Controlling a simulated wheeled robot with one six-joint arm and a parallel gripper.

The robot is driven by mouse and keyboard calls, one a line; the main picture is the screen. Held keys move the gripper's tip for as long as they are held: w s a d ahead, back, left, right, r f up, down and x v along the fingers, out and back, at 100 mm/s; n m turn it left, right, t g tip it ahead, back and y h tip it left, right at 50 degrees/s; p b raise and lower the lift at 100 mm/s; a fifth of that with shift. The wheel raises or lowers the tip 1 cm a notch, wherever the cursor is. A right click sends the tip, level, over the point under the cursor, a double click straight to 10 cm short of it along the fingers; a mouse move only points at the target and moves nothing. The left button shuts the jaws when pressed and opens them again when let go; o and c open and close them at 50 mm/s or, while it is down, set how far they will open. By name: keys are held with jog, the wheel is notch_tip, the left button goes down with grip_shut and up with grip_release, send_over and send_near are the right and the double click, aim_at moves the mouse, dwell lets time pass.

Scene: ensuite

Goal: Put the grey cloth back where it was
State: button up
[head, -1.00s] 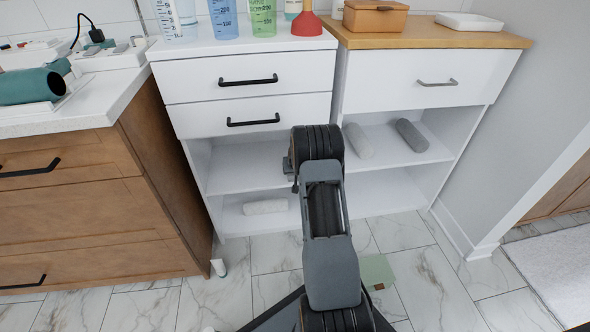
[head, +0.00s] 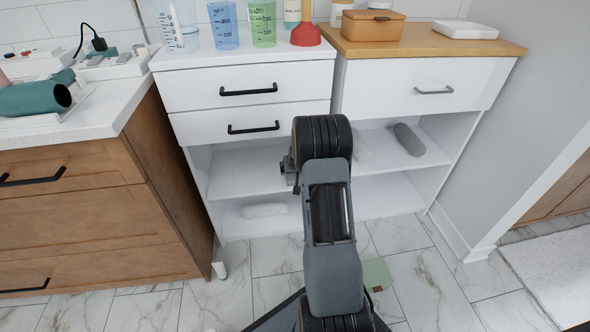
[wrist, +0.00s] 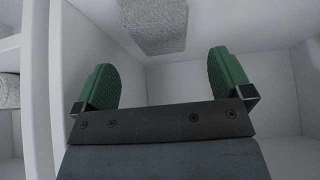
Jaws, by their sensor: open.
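A dark grey rolled cloth (head: 409,139) lies on the upper open shelf of the right cabinet. A lighter grey roll (head: 362,149) lies to its left, mostly hidden behind my arm. In the head view my gripper is hidden behind my arm. In the wrist view my gripper (wrist: 164,82) shows two green fingers spread wide with nothing between them. A speckled grey roll (wrist: 153,25) lies beyond the fingertips, apart from them; I cannot tell which of the two rolls it is.
A white roll (head: 264,210) lies on the left cabinet's lower shelf. A white upright panel (wrist: 62,60) stands close left of my gripper. Cups, a red plunger (head: 305,35) and an orange box (head: 374,25) stand on top. A wooden cabinet (head: 90,215) is at left.

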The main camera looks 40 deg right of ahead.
jog(key=s+a+r+n+g+y+p, duration=0.1)
jog(key=s+a+r, duration=0.4)
jog(key=a+r, duration=0.35)
jog(key=s+a+r+n+y, duration=0.1)
jog(key=s+a+r+n, duration=0.1)
jog(key=s+a+r, duration=0.45)
jog(key=s+a+r+n+g, duration=0.2)
jog(key=s+a+r, duration=0.1)
jog(key=s+a, duration=0.9)
jog(key=shift+s+a+r+y, duration=0.35)
jog(key=shift+s+y, duration=0.05)
jog(key=shift+s, duration=0.7)
